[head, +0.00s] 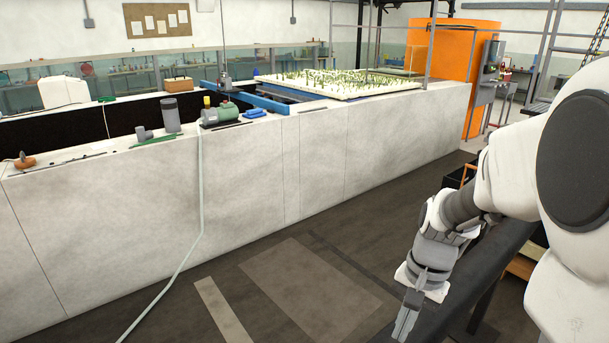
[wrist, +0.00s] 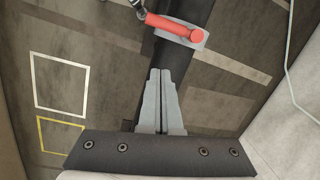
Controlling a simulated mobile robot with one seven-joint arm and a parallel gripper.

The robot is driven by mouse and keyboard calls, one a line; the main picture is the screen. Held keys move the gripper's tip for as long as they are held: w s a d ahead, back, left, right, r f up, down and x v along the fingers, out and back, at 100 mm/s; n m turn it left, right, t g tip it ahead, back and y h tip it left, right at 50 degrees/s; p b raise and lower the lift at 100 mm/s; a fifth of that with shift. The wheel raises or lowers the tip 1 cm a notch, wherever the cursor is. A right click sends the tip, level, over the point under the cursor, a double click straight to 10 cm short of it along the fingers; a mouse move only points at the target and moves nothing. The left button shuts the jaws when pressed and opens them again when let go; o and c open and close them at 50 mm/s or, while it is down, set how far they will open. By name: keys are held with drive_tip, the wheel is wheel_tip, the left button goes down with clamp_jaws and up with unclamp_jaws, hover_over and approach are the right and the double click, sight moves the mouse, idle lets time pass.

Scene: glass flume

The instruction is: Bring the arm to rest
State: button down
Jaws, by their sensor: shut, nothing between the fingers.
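My arm is at the right of the head view, bent downward. My gripper (head: 404,318) hangs at its lower end over the edge of a dark bench. In the wrist view my gripper (wrist: 160,72) points away from the camera, its two fingers closed together with nothing between them. A dark surface lies beyond the fingertips, and they are apart from the red object past them.
A red cylindrical object on a grey plate (wrist: 190,35) lies on the dark bench (head: 450,295). A pale hose (head: 200,200) hangs to the floor. The floor (head: 310,285) between is clear.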

drive_tip(key=s+a+r+n+t, duration=0.2)
drive_tip(key=s+r+n+t, duration=0.1)
drive_tip(key=r, duration=0.4)
drive_tip(key=s+a+r+n+t+h, duration=0.1)
drive_tip(key=s+a+r+n+t, duration=0.1)
drive_tip(key=s+r+n, duration=0.3)
drive_tip(key=shift+s+a+r+t+h, duration=0.35)
drive_tip(key=shift+s+r+t, duration=0.4)
drive_tip(key=shift+s, duration=0.5)
drive_tip(key=shift+a+r, duration=0.1)
drive_tip(key=shift+a, duration=0.05)
